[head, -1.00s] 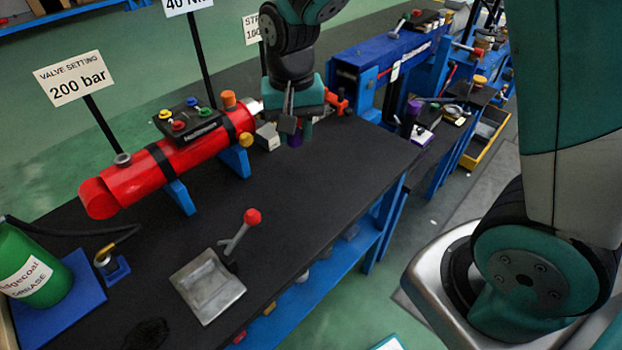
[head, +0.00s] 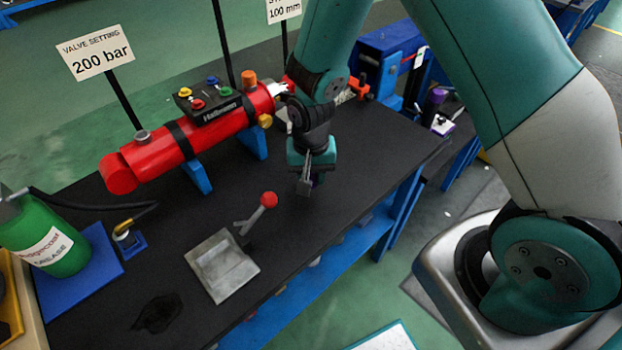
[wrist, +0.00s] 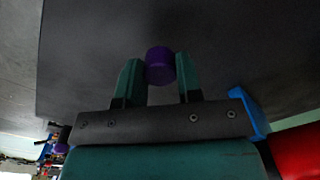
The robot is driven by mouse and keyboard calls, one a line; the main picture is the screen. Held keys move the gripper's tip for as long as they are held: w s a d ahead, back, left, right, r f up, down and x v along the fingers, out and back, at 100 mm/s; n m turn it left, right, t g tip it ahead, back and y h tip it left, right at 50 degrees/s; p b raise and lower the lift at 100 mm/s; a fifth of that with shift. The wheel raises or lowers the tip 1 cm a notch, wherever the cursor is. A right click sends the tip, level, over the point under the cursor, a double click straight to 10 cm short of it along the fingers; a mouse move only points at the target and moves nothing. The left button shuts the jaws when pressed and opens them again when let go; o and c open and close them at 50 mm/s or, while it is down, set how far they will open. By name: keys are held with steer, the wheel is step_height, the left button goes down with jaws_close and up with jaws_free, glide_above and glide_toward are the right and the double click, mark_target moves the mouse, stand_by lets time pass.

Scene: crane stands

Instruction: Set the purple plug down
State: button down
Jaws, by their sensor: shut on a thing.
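The purple plug (wrist: 160,65) is a short round piece held between the two teal fingers of my gripper (wrist: 160,80) in the wrist view. My gripper is shut on it. In the head view my gripper (head: 305,188) points down over the black bench top (head: 345,165), right of the red cylinder. I cannot tell the exact height of the plug above the bench.
The red cylinder (head: 155,160) with coloured knobs lies on blue supports to the left. A grey plate (head: 222,265) and a red-knobbed lever (head: 268,199) are nearer. A green bottle (head: 45,240) stands at far left. Bare bench lies around and right of my gripper.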

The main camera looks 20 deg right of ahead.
mark_target(311, 176)
steer(key=shift+f, duration=1.05)
steer(key=shift+f, duration=0.15)
steer(key=c, duration=0.8)
jaws_free()
step_height(311, 176, up, 12)
steer(key=shift+f+b, duration=0.1)
steer(key=shift+b, duration=0.4)
steer(key=s+a+r+n+y, duration=0.1)
steer(key=s+r+n, duration=0.2)
steer(key=s+r, duration=0.2)
steer(key=s+a+r+n+y, duration=0.1)
steer(key=s+a+r+n, duration=0.1)
steer(key=s+r+n, duration=0.2)
steer(key=s+a+r+n+y, duration=0.2)
steer(key=s+r+n, duration=0.2)
steer(key=s+r, duration=0.4)
steer(key=shift+s, duration=0.95)
